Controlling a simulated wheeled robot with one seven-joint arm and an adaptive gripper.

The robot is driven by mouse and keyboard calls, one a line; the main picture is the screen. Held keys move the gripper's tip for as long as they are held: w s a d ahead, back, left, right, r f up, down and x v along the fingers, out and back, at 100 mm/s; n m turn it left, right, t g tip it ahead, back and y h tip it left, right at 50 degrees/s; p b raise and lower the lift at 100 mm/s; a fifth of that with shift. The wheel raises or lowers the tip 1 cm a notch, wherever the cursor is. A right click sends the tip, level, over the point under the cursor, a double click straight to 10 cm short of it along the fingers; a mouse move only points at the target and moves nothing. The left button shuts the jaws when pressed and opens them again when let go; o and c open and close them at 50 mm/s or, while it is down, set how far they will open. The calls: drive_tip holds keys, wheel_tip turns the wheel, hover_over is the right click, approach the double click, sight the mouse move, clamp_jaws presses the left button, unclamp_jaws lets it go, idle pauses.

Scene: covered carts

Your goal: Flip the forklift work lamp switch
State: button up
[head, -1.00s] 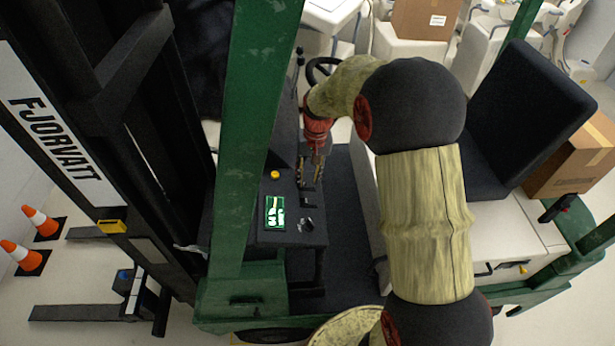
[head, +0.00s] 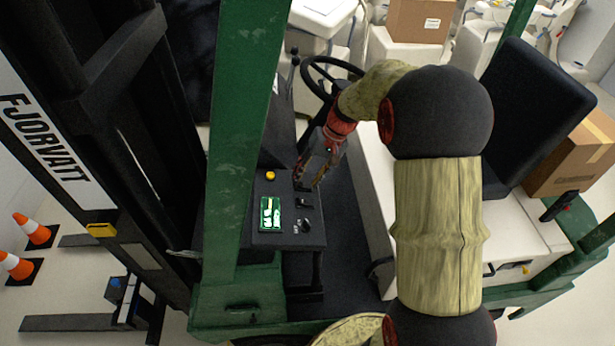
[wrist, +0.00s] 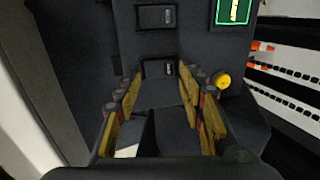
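The forklift's dark console shows two black rocker switches in the wrist view, one (wrist: 157,17) farther up and one (wrist: 158,68) just past my fingertips. Their markings are too small to read, so I cannot tell which is the work lamp switch. In the head view, a dark switch (head: 304,203) sits right of the green-lit display (head: 271,214). My gripper (wrist: 158,78) is open, its yellowish finger pads apart with the nearer rocker framed between the tips. Contact is not clear. In the head view my gripper (head: 308,184) slants down over the console's far right part.
A yellow button (wrist: 222,81) is close to the right finger. A steering wheel (head: 330,78) is behind my wrist. A green post (head: 240,130) stands left of the console, and the black seat (head: 530,110) is right of my arm.

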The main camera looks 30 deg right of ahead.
drive_tip(key=shift+o, duration=0.8)
drive_tip(key=shift+d+r, duration=0.1)
drive_tip(key=shift+r, duration=0.2)
drive_tip(key=v, duration=1.1)
drive_tip(key=shift+r, duration=0.2)
drive_tip(key=shift+d, duration=0.1)
